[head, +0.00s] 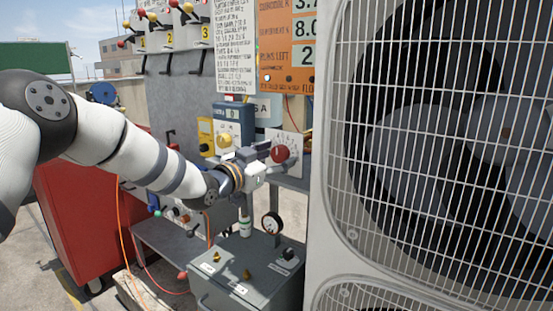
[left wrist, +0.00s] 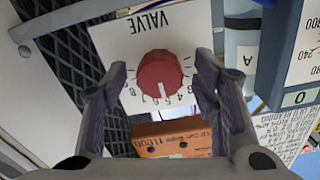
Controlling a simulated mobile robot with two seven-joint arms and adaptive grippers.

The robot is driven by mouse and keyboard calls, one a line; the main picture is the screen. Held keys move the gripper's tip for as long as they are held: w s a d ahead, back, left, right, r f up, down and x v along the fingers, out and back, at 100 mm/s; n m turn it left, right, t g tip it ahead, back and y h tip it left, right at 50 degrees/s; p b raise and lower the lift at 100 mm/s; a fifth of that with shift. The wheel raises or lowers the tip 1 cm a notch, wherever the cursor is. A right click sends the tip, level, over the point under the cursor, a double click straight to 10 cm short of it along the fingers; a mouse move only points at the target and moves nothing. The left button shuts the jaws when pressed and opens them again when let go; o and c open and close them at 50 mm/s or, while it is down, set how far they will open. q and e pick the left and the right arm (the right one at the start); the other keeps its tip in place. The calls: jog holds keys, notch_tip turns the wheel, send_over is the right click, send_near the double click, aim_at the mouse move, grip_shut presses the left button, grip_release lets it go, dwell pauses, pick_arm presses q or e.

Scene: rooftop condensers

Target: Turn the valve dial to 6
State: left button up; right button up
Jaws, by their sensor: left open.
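The valve dial is a round red knob (left wrist: 159,72) on a white plate (left wrist: 112,40) marked VALVE, upside down in the left wrist view. Its pale pointer line faces down in that picture, toward small numbers around 5 and 6; I cannot read exactly which. In the head view the red knob (head: 280,153) shows just beyond my left gripper (head: 266,160). In the left wrist view the fingers of my left gripper (left wrist: 162,74) are open, one on each side of the knob, with visible gaps. My right gripper is not in view.
A large condenser with a fan grille (head: 440,130) stands close on the right. A grey box with a gauge (head: 271,224) is below my left gripper. A blue meter (head: 233,122) and a yellow meter (head: 206,135) stand left of the dial. A red cabinet (head: 85,215) is at left.

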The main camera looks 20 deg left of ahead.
pick_arm(q)
jog(key=shift+d+r, duration=0.1)
jog(key=shift+r, duration=0.1)
jog(key=c, duration=1.2)
jog(key=shift+o, duration=0.2)
jog(key=m, duration=0.1)
jog(key=m+p, duration=0.1)
jog(key=m, duration=0.1)
jog(key=shift+s+d+r, duration=0.1)
jog(key=shift+r, duration=0.2)
jog(key=shift+f+m, duration=0.2)
jog(key=shift+m, duration=0.3)
jog(key=shift+f, duration=0.15)
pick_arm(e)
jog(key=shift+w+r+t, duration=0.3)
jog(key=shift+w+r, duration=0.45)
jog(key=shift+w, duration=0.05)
pick_arm(q)
jog(key=o, duration=1.2)
jog(key=shift+c, duration=0.2)
